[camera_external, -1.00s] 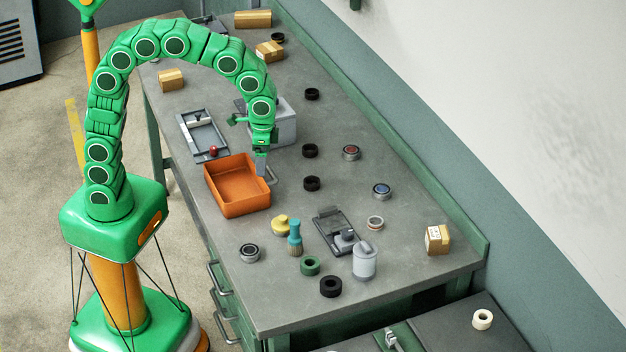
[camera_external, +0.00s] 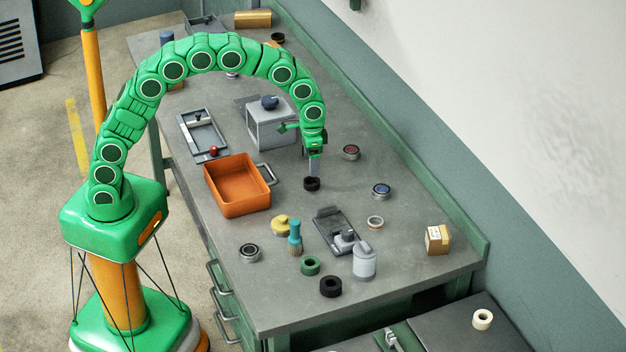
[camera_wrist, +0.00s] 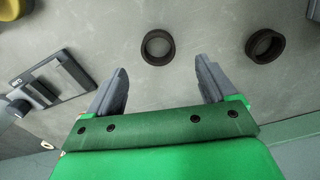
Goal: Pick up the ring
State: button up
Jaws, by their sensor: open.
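Several rings lie on the grey workbench; I cannot tell which one is meant by the ring. A black ring (camera_external: 312,184) lies flat just below my gripper (camera_external: 314,170) in the external view. In the wrist view this black ring (camera_wrist: 144,47) lies just beyond the gap between the fingers of my gripper (camera_wrist: 163,72), which is open and empty. A second black ring (camera_wrist: 249,45) lies to its right in the wrist view; my gripper hides it in the external view. A black ring (camera_external: 331,287) and a green ring (camera_external: 310,265) lie near the front.
An orange tray (camera_external: 237,210) stands to the left of my gripper. A grey box (camera_external: 268,131) is behind it. Red-topped and blue-topped (camera_external: 382,191) round parts lie to the right.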

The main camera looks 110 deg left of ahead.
jog(key=shift+w+d+f, duration=0.1)
jog(key=shift+d+f, duration=0.05)
jog(key=shift+f, duration=3.3)
jog(key=c, duration=1.2)
